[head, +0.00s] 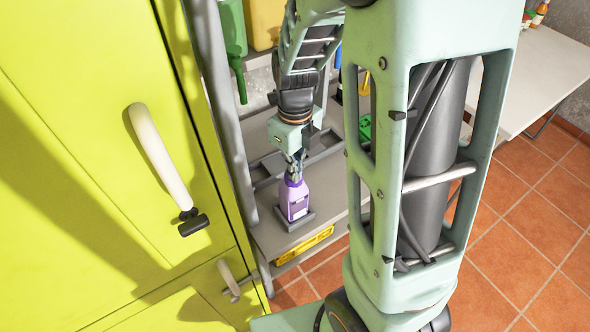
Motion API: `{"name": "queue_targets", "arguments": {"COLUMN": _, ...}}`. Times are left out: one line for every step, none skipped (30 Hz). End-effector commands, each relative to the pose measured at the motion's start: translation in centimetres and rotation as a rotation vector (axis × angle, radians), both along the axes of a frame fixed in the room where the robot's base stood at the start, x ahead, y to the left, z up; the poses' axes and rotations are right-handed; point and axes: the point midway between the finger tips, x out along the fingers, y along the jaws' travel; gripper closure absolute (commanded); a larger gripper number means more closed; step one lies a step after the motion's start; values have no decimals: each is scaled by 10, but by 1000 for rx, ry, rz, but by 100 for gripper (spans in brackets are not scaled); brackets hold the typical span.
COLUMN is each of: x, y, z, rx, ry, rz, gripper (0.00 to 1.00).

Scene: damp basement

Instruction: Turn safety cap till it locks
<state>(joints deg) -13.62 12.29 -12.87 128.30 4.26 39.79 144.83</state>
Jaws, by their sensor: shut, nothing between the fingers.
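A purple bottle (293,201) with a pale label stands upright in a small dark holder (288,221) on a grey shelf. My gripper (293,177) points down right at the top of the bottle. Its fingers are closed together with nothing seen between them. The safety cap is hidden or too small to make out behind the fingers. I cannot tell whether the fingertips touch the bottle's top.
A yellow-green cabinet (90,130) with a white handle (160,155) stands close on the left. A grey tray (325,148) lies behind the bottle, and a yellow item (304,245) is below the shelf. A green bottle (232,40) hangs above. A white table (535,75) is at the right.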

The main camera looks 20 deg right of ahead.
Motion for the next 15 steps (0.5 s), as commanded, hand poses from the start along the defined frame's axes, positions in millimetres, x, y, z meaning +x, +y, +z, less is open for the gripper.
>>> {"name": "queue_targets", "arguments": {"x": -2, "y": 0, "z": -2, "rx": 0, "ry": 6, "rz": 0, "gripper": 100}}
{"name": "queue_targets", "arguments": {"x": -2, "y": 0, "z": -2, "rx": 0, "ry": 6, "rz": 0, "gripper": 100}}
{"name": "queue_targets", "arguments": {"x": -2, "y": 0, "z": -2, "rx": 0, "ry": 6, "rz": 1, "gripper": 100}}
{"name": "queue_targets", "arguments": {"x": -2, "y": 0, "z": -2, "rx": 0, "ry": 6, "rz": 1, "gripper": 100}}
{"name": "queue_targets", "arguments": {"x": -2, "y": 0, "z": -2, "rx": 0, "ry": 6, "rz": 1, "gripper": 100}}
{"name": "queue_targets", "arguments": {"x": -2, "y": 0, "z": -2, "rx": 0, "ry": 6, "rz": 0, "gripper": 100}}
{"name": "queue_targets", "arguments": {"x": -2, "y": 0, "z": -2, "rx": 0, "ry": 6, "rz": -2, "gripper": 100}}
{"name": "queue_targets", "arguments": {"x": -2, "y": 0, "z": -2, "rx": 0, "ry": 6, "rz": -5, "gripper": 100}}
{"name": "queue_targets", "arguments": {"x": -2, "y": 1, "z": -2, "rx": 0, "ry": 6, "rz": -11, "gripper": 100}}
{"name": "queue_targets", "arguments": {"x": -2, "y": 1, "z": -1, "rx": 0, "ry": 6, "rz": -17, "gripper": 100}}
{"name": "queue_targets", "arguments": {"x": -2, "y": 1, "z": -1, "rx": 0, "ry": 6, "rz": -24, "gripper": 100}}
{"name": "queue_targets", "arguments": {"x": -2, "y": 1, "z": -1, "rx": 0, "ry": 6, "rz": -34, "gripper": 100}}
{"name": "queue_targets", "arguments": {"x": -2, "y": 1, "z": -1, "rx": 0, "ry": 6, "rz": -40, "gripper": 100}}
{"name": "queue_targets", "arguments": {"x": -2, "y": 1, "z": -1, "rx": 0, "ry": 6, "rz": -47, "gripper": 100}}
{"name": "queue_targets", "arguments": {"x": -2, "y": 1, "z": -1, "rx": 0, "ry": 6, "rz": -57, "gripper": 100}}
